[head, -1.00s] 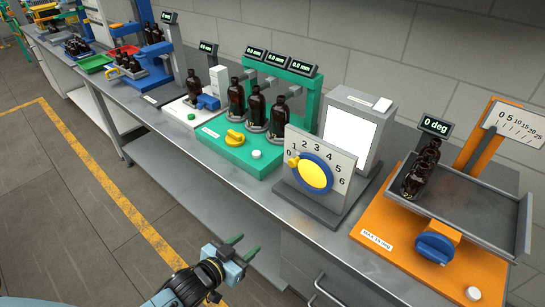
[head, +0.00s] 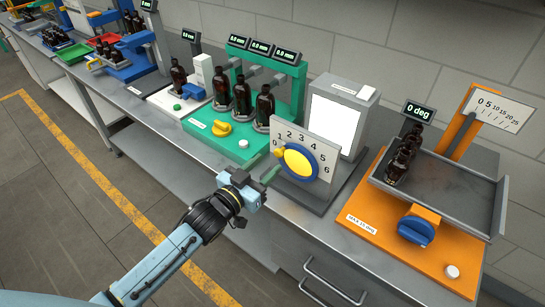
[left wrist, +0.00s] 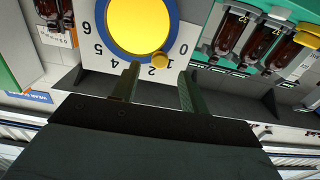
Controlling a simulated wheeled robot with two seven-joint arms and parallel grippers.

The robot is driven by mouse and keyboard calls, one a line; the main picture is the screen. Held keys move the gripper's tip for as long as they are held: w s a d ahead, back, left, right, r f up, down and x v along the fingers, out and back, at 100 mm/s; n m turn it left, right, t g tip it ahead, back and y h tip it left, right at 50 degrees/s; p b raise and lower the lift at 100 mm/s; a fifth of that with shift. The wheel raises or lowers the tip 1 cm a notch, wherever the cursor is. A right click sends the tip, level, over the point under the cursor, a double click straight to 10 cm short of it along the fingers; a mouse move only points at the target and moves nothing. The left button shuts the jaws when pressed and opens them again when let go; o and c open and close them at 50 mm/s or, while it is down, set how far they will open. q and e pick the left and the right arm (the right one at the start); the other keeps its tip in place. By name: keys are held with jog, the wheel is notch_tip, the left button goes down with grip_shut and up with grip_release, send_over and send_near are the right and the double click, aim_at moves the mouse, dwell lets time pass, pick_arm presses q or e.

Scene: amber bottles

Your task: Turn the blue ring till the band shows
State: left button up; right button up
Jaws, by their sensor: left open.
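The blue ring (head: 316,166) surrounds a plain yellow disc (head: 298,162) on an upright grey plate (head: 328,151) numbered 0 to 6. A small yellow knob (head: 279,152) sits on the ring's left edge, near 0 and 1. My left gripper (head: 264,170) is open and empty, just in front and to the left of the plate. In the left wrist view, the ring (left wrist: 101,25) appears upside down at the top. The knob (left wrist: 160,60) lies ahead of the gap between the open fingers (left wrist: 160,78), apart from both. My right gripper is not in view.
Left of the dial is a green stand (head: 212,144) with amber bottles. A white lit box (head: 337,124) stands behind. An orange tilt station (head: 377,222) with a blue knob (head: 416,231) and bottles on a grey tray is at right. The bench's front edge runs below the dial.

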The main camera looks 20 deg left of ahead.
aim_at(279, 153)
pick_arm(q)
jog(key=shift+x, duration=1.9)
jog(key=shift+c, duration=0.4)
grip_shut()
jog(key=shift+s+d+r+m+p, duration=0.1)
jog(key=shift+d+r+m+p, duration=0.1)
jog(key=shift+m+p, duration=0.3)
jog(key=shift+s+d+r+m+p, duration=0.1)
jog(key=shift+r+m+p, duration=0.2)
jog(key=shift+m, duration=0.2)
jog(key=m, duration=0.1)
jog(key=d+m+p, duration=0.1)
jog(key=m, duration=0.1)
jog(key=shift+s+r, duration=0.1)
jog(key=shift+r, duration=0.15)
jog(key=shift+o, duration=0.4)
grip_release()
